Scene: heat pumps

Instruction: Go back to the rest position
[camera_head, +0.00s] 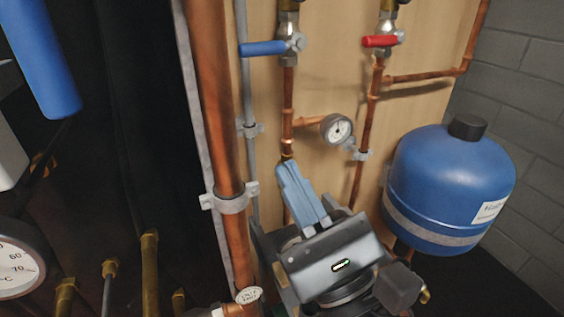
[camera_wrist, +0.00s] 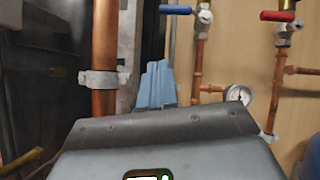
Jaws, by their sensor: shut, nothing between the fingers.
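My gripper (camera_head: 291,172) is in the lower middle of the head view, in front of the pipework on the wooden panel. Its light blue fingers point up and lie side by side, shut and empty. Its grey-black body with a small green-lit display is below them. In the wrist view the fingers (camera_wrist: 157,68) stand upright beyond the gripper body, to the right of a thick copper pipe (camera_wrist: 105,45). I cannot tell whether the fingers touch anything behind them.
A blue tank (camera_head: 450,180) stands right. A thick copper pipe (camera_head: 212,90) runs left, beside a dark cabinet interior with pipes.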

